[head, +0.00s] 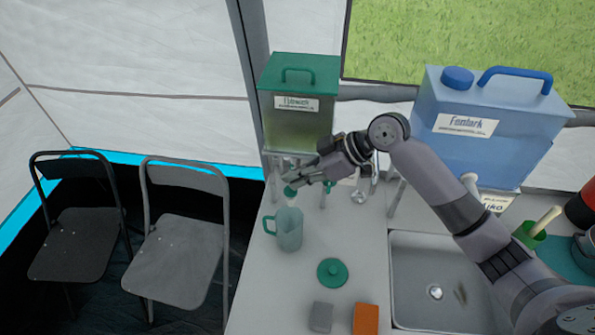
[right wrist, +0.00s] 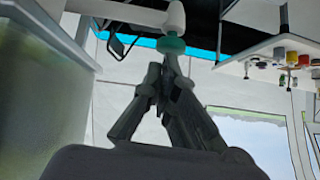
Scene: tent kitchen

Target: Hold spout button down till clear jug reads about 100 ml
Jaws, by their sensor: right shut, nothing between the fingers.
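The green-lidded dispenser (head: 298,122) stands raised at the back of the counter. Its spout with a green button (head: 290,191) is partly hidden by my right gripper (head: 312,183). In the right wrist view the white spout (right wrist: 175,15) and green button (right wrist: 172,45) are at the fingertips (right wrist: 168,62). The right fingers are shut with nothing between them; whether they press the button I cannot tell. The clear jug (head: 289,230) stands upright on the counter, just below the spout in the head view, its green handle to the left. Its level and marks are too small to read. My left gripper is out of view.
A green round lid (head: 333,272), a grey block (head: 320,317) and an orange block (head: 366,318) lie in front. A blue water container (head: 487,155) stands behind the sink (head: 420,285). Two folding chairs (head: 180,235) stand at the left.

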